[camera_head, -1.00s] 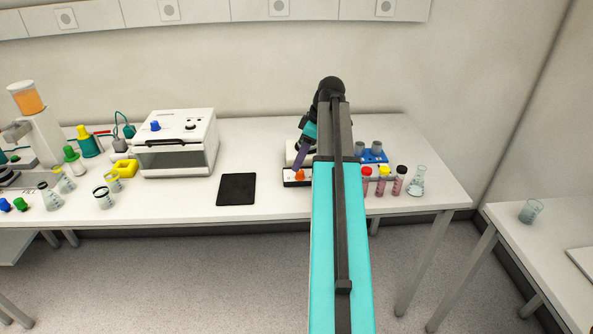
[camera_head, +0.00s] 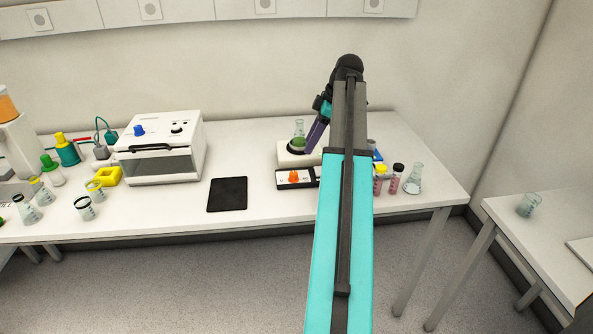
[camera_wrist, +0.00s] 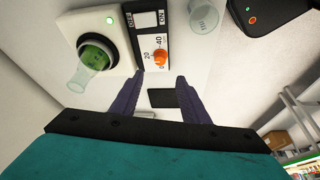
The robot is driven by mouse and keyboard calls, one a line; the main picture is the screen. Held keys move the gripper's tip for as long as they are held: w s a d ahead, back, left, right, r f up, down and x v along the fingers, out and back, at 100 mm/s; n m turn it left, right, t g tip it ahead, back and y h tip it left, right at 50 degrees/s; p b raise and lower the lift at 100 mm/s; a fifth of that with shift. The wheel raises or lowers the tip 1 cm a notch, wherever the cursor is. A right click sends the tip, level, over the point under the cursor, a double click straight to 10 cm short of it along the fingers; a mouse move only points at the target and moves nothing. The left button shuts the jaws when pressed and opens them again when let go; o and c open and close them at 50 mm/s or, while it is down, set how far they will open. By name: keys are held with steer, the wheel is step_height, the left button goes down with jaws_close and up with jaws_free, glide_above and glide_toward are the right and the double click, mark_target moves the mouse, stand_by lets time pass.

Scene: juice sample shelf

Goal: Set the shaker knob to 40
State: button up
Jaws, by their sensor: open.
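The shaker (camera_head: 288,158) is a white unit with a black-framed front panel, at the back right of the bench. Its orange knob (camera_head: 293,177) shows on the panel, and the wrist view shows the knob (camera_wrist: 160,58) beside the printed marks 20 and 40. I cannot tell exactly where it points. A flask with green liquid (camera_wrist: 95,58) sits on the shaker's round dark plate. My gripper (camera_wrist: 160,78) is open and empty, its purple fingers apart with the knob beyond the gap between their tips. In the head view, a purple finger (camera_head: 316,133) is above and right of the knob.
The bench in front is mostly clear.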

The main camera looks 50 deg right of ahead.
mark_target(294, 173)
steer(key=shift+p+x, duration=1.5)
steer(key=shift+x, duration=5.15)
jaws_close()
